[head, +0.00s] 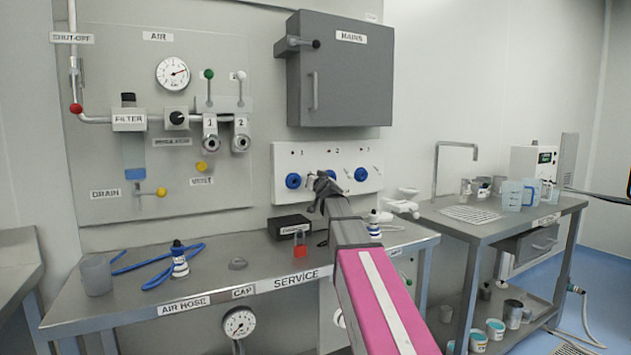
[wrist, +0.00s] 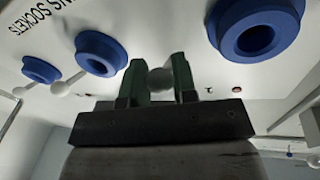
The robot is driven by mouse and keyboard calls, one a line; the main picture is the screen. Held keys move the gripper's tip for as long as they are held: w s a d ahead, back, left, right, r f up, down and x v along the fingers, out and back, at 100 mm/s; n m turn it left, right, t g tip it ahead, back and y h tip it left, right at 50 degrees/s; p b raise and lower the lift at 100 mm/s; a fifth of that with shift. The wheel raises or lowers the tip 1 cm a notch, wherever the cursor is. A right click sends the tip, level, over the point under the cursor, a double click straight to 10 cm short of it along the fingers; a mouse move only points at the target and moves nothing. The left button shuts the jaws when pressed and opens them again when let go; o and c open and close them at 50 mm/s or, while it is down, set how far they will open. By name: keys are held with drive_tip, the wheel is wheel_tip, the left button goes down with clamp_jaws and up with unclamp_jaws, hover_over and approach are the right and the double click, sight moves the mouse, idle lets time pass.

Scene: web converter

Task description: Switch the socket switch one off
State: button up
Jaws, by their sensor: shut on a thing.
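The white socket panel (head: 283,160) is on the wall and has three blue round sockets numbered 1, 2 and 3. Socket 1 (head: 293,181) is at the panel's left. My gripper (head: 318,180) reaches the panel between sockets 1 and 2 and partly covers this area. In the wrist view, my gripper (wrist: 160,84) has its two green fingers shut on a pale ball knob (wrist: 160,78), which looks like the switch lever of socket one. The nearest blue socket (wrist: 255,35) is to its right. The other two switch knobs show at the left; one is here (wrist: 58,88).
The grey mains box (head: 340,75) hangs above the panel. The steel bench (head: 215,285) below carries a dark box (head: 288,227), a red padlock (head: 300,248), bottles and a blue hose. A side table (head: 470,222) with jugs stands at the right.

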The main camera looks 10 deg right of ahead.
idle(0.4)
drive_tip(key=o, duration=0.9)
drive_tip(key=s, duration=0.7)
drive_tip(key=s+d+f, duration=0.1)
drive_tip(key=s, duration=0.2)
drive_tip(key=shift+s, duration=0.35)
drive_tip(key=shift+r, duration=0.1)
